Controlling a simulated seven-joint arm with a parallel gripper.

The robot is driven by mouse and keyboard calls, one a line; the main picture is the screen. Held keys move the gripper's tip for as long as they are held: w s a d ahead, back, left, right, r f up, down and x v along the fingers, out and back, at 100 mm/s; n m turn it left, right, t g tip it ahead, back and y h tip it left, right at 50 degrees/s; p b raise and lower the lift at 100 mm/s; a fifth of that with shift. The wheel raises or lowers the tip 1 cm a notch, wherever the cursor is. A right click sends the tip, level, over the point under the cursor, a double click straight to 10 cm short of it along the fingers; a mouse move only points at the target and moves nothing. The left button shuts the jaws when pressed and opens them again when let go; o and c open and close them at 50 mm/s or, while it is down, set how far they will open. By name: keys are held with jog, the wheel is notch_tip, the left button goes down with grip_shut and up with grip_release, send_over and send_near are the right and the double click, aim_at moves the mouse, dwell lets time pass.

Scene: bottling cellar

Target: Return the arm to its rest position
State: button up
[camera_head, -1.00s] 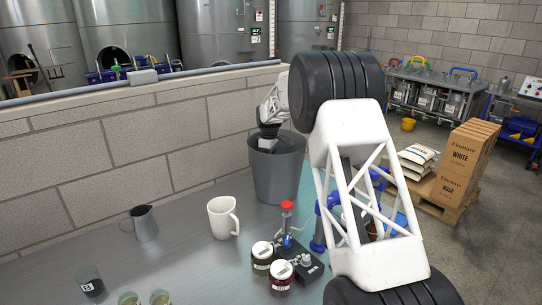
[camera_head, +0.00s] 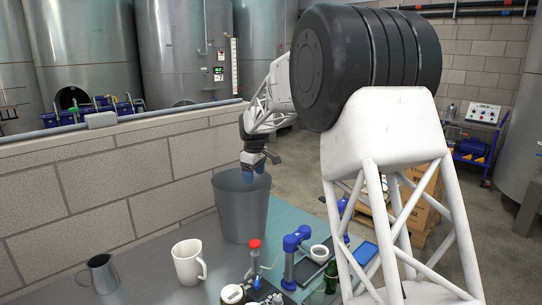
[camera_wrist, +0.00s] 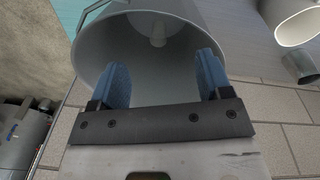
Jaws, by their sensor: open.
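My gripper (camera_head: 255,170) hangs above the mouth of a tall grey bucket (camera_head: 240,212), fingers pointing down. In the wrist view its two blue fingers (camera_wrist: 163,78) are spread apart with nothing between them. The bucket also shows in the wrist view (camera_wrist: 88,58), its open mouth beneath the fingers. A small pale object (camera_wrist: 158,34) shows inside it; I cannot tell what it is. In the head view the fingertips are close to the rim, and I cannot tell whether they are just above it or slightly inside.
A white mug (camera_head: 187,264) and a metal jug (camera_head: 103,274) stand left of the bucket. A block wall (camera_head: 100,215) runs behind the table.

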jog(key=s+d+r+m+t, duration=0.1)
jog(key=s+d+r, duration=0.3)
jog(key=s+r, duration=0.15)
jog(key=s+d+r+m, duration=0.2)
jog(key=s+d+r, duration=0.25)
jog(key=s, duration=0.25)
jog(key=s+d+r+m+t, duration=0.15)
jog(key=s+d, duration=0.25)
jog(key=s, duration=0.6)
jog(key=s+d+r+m, duration=0.2)
jog(key=s+d+r, duration=0.15)
jog(key=s, duration=0.65)
jog(key=s+d+r+m+t, duration=0.15)
jog(key=s+d, duration=0.35)
jog(key=s, duration=0.6)
jog(key=s+d+f+m, duration=0.1)
jog(key=s+f+m, duration=0.1)
jog(key=s, duration=0.6)
jog(key=s+d+f+m, duration=0.2)
jog(key=s+f, duration=0.1)
jog(key=s, duration=0.5)
notch_tip(320, 180, down, 10)
jog(key=s+g, duration=0.1)
jog(key=g, duration=0.1)
jog(key=shift+d+f+m+h, duration=0.15)
jog(key=shift+d+m+h, duration=0.15)
jog(key=shift+d, duration=0.05)
